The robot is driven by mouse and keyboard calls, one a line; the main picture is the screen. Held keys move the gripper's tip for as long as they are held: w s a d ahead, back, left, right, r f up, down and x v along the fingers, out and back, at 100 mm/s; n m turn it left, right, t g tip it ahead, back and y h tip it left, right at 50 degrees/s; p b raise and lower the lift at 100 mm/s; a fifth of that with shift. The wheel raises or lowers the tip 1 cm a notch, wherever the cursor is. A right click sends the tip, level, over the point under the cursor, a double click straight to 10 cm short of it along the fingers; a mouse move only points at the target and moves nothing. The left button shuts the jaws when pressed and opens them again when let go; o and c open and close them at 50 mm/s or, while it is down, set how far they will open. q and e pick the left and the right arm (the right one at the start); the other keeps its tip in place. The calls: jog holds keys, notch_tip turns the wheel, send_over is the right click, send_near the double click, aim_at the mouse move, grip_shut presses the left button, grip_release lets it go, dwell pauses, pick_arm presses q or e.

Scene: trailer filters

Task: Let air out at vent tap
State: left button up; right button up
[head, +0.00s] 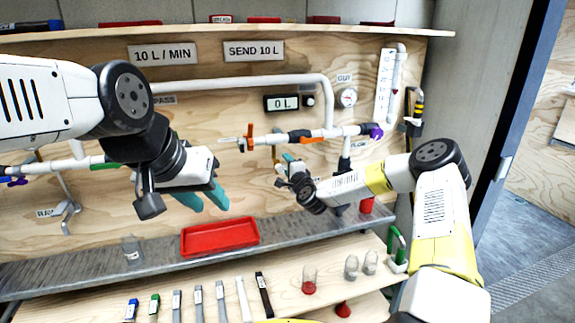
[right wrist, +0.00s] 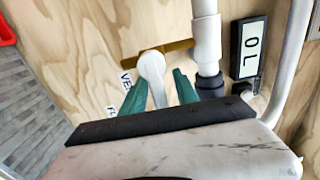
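In the right wrist view, the vent tap (right wrist: 152,68) has a pale rounded lever in front of a brass fitting (right wrist: 178,46). A label starting "VE" (right wrist: 125,80) is beside it, partly hidden by a finger. My right gripper (right wrist: 159,78) is open, with one teal finger on each side of the lever and gaps visible. In the head view, my right gripper (head: 287,163) is in front of the board below the orange-handled pipe and mostly hides the tap. My left gripper (head: 204,200) is open and empty above the red tray, its teal fingers apart.
A display (head: 283,102) reads "0 L", with a gauge (head: 348,97) to its right. The red tray (head: 220,236) sits on the grey ledge. A white pipe (right wrist: 206,40) runs close beside the right finger.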

aim_at(279, 161)
jog(key=shift+c, duration=0.5)
grip_shut()
jog(key=shift+r, duration=0.1)
jog(key=a+r+n, duration=0.1)
jog(key=n, duration=0.4)
jog(key=a+r+n, duration=0.1)
jog(key=n, duration=0.4)
jog(key=s+a+r+n, duration=0.1)
jog(key=n, duration=0.4)
jog(key=shift+r+n, duration=0.15)
jog(key=shift+n, duration=0.15)
